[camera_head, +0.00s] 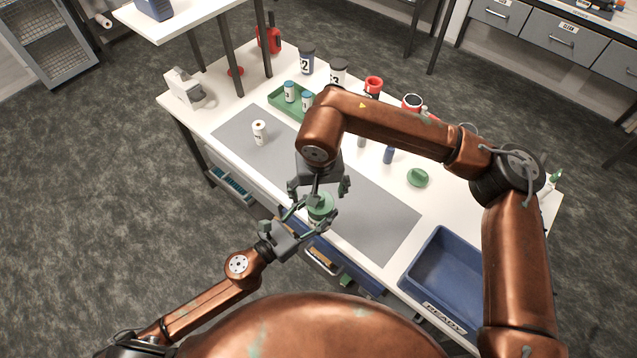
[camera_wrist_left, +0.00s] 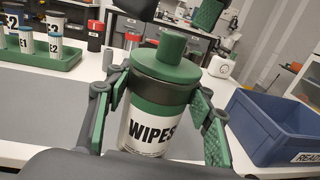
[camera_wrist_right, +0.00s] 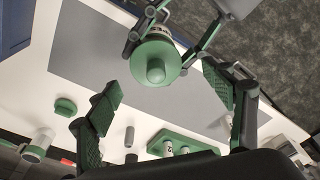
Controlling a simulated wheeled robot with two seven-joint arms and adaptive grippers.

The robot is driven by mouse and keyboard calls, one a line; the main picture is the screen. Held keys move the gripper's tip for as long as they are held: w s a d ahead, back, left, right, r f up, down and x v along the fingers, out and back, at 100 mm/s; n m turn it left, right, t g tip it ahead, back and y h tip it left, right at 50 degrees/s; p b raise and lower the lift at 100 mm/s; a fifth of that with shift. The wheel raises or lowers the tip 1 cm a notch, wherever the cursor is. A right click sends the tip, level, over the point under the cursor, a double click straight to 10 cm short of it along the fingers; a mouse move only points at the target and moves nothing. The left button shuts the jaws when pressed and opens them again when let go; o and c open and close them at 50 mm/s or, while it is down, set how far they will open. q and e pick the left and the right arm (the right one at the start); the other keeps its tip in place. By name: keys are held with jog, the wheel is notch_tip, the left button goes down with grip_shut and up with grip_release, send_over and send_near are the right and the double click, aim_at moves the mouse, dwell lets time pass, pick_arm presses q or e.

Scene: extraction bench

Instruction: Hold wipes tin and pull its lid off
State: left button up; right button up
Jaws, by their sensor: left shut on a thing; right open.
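The wipes tin (camera_wrist_left: 150,130) is a white-and-green can with a dark band near its top and the label WIPES. Its green lid (camera_wrist_left: 168,68), with a raised round knob, sits on top. The lid also shows in the head view (camera_head: 320,205) and from above in the right wrist view (camera_wrist_right: 155,65). My left gripper (camera_head: 314,216) is shut on the tin's body, one finger on each side, at the bench's front edge. My right gripper (camera_head: 318,188) is open and empty, pointing down above the lid and apart from it. My right arm hides part of the bench.
A grey mat (camera_head: 375,218) covers the bench's middle. A blue bin (camera_head: 440,268) marked READY stands at the right. A green tray (camera_head: 275,99) holds small bottles at the back; a white bottle (camera_head: 259,132) stands alone on the mat. A green object (camera_head: 417,177) lies right of the mat.

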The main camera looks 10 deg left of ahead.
jog(key=shift+w+a+f, duration=0.1)
jog(key=shift+w+f, duration=0.05)
jog(key=shift+f, duration=0.8)
jog(key=shift+w+f, duration=0.1)
jog(key=shift+f, duration=0.8)
jog(key=shift+c, duration=0.3)
jog(key=c, duration=1.4)
jog(key=shift+o, duration=0.2)
jog(key=shift+r, duration=0.2)
jog(key=shift+r, duration=0.95)
